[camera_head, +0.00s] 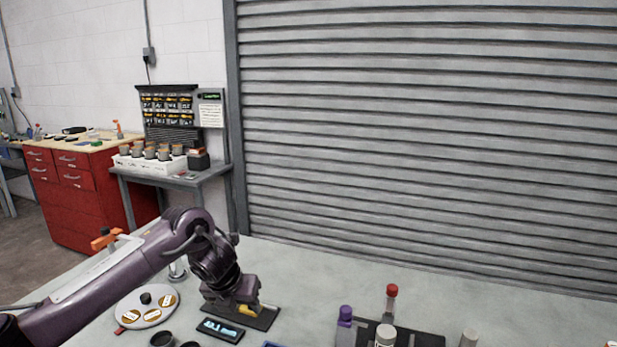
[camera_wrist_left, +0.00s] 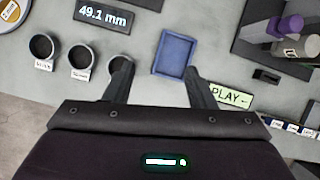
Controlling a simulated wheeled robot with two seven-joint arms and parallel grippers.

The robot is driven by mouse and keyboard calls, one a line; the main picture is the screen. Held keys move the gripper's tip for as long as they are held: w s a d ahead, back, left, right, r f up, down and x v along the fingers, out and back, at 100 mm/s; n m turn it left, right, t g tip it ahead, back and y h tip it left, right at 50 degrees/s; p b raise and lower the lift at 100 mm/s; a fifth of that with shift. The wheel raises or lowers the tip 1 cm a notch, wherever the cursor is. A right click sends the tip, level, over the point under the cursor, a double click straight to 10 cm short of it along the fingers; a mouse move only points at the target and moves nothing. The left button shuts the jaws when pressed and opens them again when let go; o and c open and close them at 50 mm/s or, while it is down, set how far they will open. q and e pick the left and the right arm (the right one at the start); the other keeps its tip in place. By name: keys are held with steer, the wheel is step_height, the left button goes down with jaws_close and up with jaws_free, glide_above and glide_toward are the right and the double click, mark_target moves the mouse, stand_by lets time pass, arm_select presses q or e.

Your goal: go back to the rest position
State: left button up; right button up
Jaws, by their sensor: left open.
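My left gripper (camera_head: 236,298) is at the end of my purple arm, which reaches in from the left over the grey table. In the head view it is low over a dark plate (camera_head: 265,318) with a yellow piece, and its fingertips are hard to make out. In the left wrist view the two dark fingers of the left gripper (camera_wrist_left: 160,78) stand apart with nothing held between them. A small blue tray (camera_wrist_left: 177,54) lies on the table beyond the fingers. My right gripper is in neither view.
A display (camera_wrist_left: 103,16) reads 49.1 mm. A round disc (camera_head: 133,307) lies left. A purple-capped tube (camera_head: 345,318) and red-capped tube (camera_head: 391,302) stand right. A grey shutter (camera_head: 430,140) closes the back.

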arm_select(q)
steer(key=s+d+f+n+t+h, duration=0.15)
steer(key=s+d+f+n, duration=0.3)
steer(key=d, duration=0.45)
steer(key=s+d+f+n+t+h, duration=0.1)
steer(key=s+d+f+n+h, duration=0.2)
steer(key=s+d+n, duration=0.45)
steer(key=s+a+f+n+g+y, duration=0.2)
steer(key=s+a+n+y, duration=0.1)
steer(key=s+a+n, duration=0.8)
steer(key=s+a+f+n+g+y, duration=0.1)
steer(key=s+a+f+n+y, duration=0.1)
steer(key=s+a+n, duration=0.9)
step_height(320, 180, down, 34)
steer(key=n+g+b, duration=0.1)
steer(key=g+b, duration=0.1)
steer(key=b, duration=0.3)
steer(key=s+a+f+g+b, duration=0.1)
steer(key=s+a+f+b, duration=0.1)
steer(key=s+f, duration=1.7)
step_height(320, 180, down, 4)
steer(key=shift+s+a+r+b, duration=0.2)
steer(key=shift+s+a+b, duration=0.2)
steer(key=shift+b, duration=0.25)
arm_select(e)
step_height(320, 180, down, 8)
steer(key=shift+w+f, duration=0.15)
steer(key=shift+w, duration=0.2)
